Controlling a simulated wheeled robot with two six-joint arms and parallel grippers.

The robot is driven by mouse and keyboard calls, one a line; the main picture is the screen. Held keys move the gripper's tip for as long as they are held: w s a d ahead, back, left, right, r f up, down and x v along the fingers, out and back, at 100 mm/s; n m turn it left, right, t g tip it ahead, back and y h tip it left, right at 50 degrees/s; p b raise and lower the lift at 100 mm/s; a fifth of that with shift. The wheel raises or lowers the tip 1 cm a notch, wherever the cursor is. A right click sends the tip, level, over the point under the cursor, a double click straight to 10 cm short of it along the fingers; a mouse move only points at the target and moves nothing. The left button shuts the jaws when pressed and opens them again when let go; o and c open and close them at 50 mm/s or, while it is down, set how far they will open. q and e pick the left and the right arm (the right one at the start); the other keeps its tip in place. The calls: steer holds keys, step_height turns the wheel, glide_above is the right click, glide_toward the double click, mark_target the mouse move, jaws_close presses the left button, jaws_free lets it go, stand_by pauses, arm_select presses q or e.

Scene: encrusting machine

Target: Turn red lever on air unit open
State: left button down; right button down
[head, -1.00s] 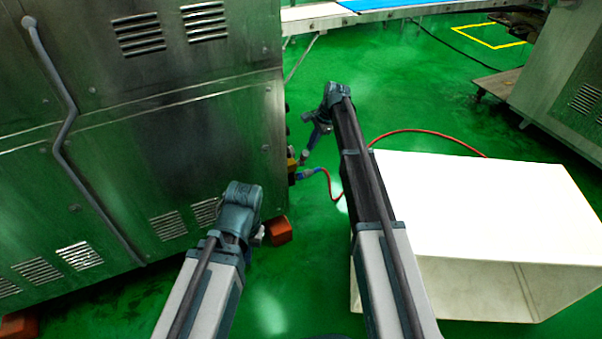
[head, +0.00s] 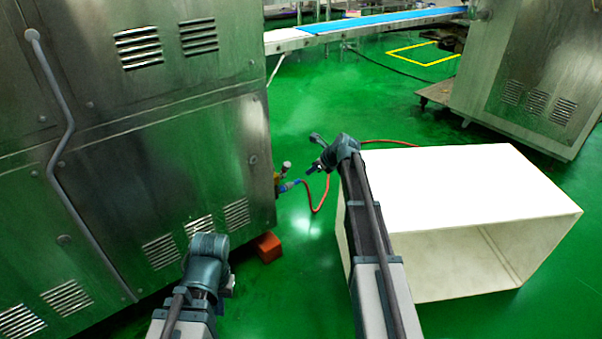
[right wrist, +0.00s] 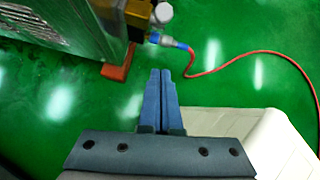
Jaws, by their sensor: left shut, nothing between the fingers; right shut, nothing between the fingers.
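The air unit (head: 282,184) is a small brass-yellow fitting with a grey knob at the machine's right edge. A blue connector and red hose come off it. It also shows at the top of the right wrist view (right wrist: 133,18). I cannot make out its red lever in either view. My right gripper (head: 311,170) is shut and empty, a little right of the air unit and apart from it. Its blue fingers lie together in the right wrist view (right wrist: 160,72). My left gripper (head: 229,288) is low before the machine, shut and mostly hidden by its wrist.
The steel machine (head: 150,170) fills the left, with an orange foot block (head: 267,247) below. A large white box (head: 455,180) stands close right of my right arm. The red hose (head: 324,196) runs behind my arm. Green floor (head: 330,95) is open beyond.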

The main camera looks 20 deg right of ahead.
mark_target(289, 164)
steer(key=w+a+f+b, duration=0.4)
steer(key=w+f+b, duration=0.1)
steer(key=w, duration=0.3)
steer(key=shift+w+a+f, duration=0.25)
steer(key=shift+w+f, duration=0.05)
steer(key=shift+w, duration=0.1)
steer(key=w+r+g+p, duration=0.1)
steer(key=p, duration=0.1)
steer(key=w+r+g+p, duration=0.1)
steer(key=p, duration=0.1)
steer(key=shift+a+g+h, duration=0.3)
steer(key=shift+h, duration=0.1)
steer(key=shift+w+a+r+p, duration=0.1)
steer(key=shift+w+r+p, duration=0.05)
steer(key=shift+w+p, duration=0.25)
steer(key=shift+w+a, duration=0.2)
steer(key=shift+w, duration=0.05)
